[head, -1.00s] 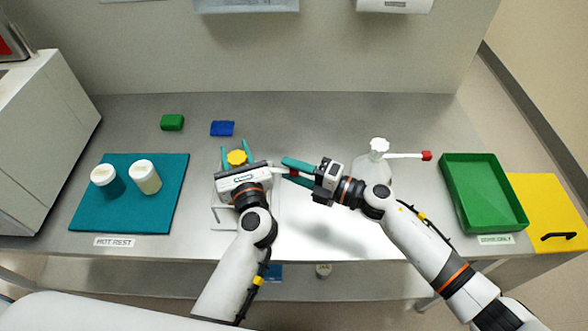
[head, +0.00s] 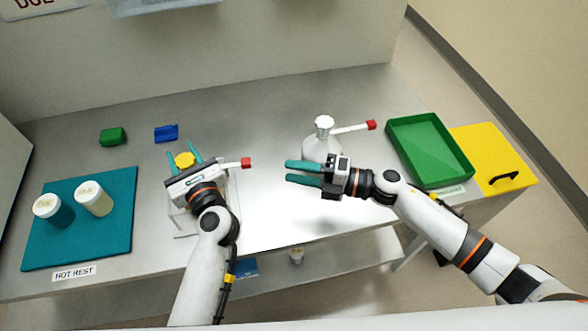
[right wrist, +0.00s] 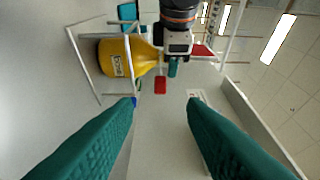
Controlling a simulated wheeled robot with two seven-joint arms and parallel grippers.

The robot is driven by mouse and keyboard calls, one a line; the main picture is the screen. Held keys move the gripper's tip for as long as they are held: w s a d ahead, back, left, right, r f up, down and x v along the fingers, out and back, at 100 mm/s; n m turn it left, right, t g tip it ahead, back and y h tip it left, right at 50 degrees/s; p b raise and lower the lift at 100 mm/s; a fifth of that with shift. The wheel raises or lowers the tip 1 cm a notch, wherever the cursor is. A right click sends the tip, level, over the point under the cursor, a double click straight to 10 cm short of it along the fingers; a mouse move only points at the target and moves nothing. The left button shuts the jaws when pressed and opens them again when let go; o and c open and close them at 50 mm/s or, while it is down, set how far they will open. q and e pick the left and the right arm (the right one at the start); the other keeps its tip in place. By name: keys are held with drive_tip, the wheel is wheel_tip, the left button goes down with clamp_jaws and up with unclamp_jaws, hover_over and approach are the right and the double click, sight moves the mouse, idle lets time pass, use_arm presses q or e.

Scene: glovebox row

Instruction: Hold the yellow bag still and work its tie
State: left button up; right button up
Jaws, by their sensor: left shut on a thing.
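The yellow bag shows as a yellow top (head: 185,160) between the fingers of my left gripper (head: 184,150) in the head view. In the right wrist view its wide yellow body (right wrist: 118,58) carries a pale label and appears sideways in a clear-walled frame. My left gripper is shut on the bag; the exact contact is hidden. A red tab (head: 246,162) on a pale strip sticks out to the right of the left gripper; it also shows in the right wrist view (right wrist: 160,85). My right gripper (head: 288,172) is open and empty, right of the tab and apart from it.
A white bottle (head: 320,147) with a red-tipped spout stands behind my right gripper. A green tray (head: 392,128) and yellow panel (head: 503,150) are at right. Two lidded jars (head: 94,198) stand on a teal mat (head: 110,240) at left. Green and blue blocks lie behind.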

use_arm(q)
drive_tip(key=o, duration=1.3)
